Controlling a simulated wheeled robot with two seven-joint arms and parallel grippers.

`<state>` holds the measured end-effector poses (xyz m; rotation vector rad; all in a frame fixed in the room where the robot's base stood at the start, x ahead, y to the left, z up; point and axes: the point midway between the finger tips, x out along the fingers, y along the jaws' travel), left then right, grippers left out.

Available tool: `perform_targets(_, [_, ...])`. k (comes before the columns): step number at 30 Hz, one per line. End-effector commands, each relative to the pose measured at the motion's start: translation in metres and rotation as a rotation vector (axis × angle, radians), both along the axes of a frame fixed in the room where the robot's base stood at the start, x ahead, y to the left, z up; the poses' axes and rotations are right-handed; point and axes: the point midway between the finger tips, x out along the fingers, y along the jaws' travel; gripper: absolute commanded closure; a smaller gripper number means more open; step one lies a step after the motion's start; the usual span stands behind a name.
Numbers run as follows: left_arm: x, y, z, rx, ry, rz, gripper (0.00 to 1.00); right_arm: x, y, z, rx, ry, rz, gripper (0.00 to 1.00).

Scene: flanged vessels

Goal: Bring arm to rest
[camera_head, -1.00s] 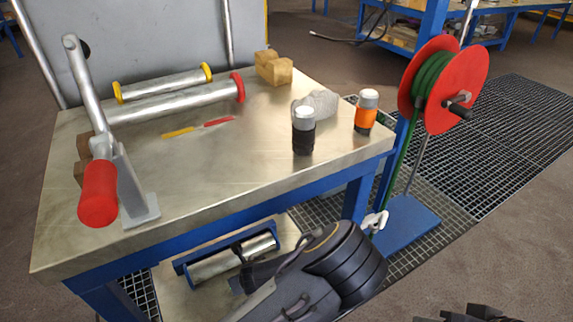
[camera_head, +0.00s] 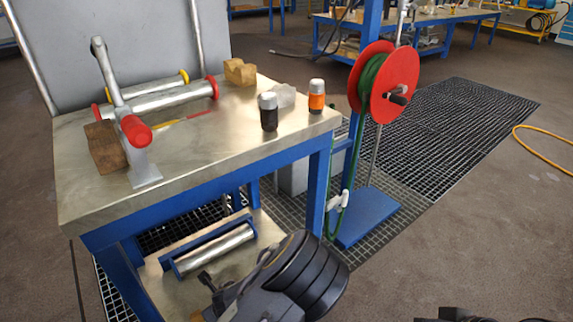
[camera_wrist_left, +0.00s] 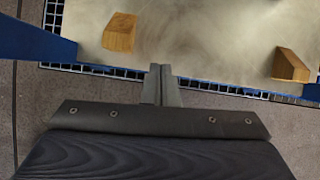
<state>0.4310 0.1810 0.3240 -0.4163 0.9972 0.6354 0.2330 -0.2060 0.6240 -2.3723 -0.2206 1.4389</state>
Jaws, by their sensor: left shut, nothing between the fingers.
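My left gripper (camera_wrist_left: 160,72) shows in the left wrist view with its two grey fingers together and nothing between them. Beyond them is a pale surface (camera_wrist_left: 200,35) with a wooden block at the left (camera_wrist_left: 119,32) and another at the right (camera_wrist_left: 290,65). In the head view my dark left arm (camera_head: 305,278) is low at the bottom middle, in front of the workbench (camera_head: 215,160) and below its top. Its fingers are not clearly seen there. My right gripper is not seen; only a dark part of my body shows at the bottom right edge.
On the bench top are a red-handled lever (camera_head: 136,130), flanged pipes (camera_head: 160,100), wooden blocks (camera_head: 240,72), a black-bodied bottle (camera_head: 268,112) and an orange one (camera_head: 316,97). A lower shelf (camera_head: 160,285) holds a roller.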

Motion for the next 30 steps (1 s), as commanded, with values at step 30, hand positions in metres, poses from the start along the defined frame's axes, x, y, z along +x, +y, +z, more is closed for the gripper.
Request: perform_targets(30, [-0.080, 0.007, 0.176, -0.919, 0.024, 1.570, 1.00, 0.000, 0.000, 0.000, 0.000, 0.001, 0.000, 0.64])
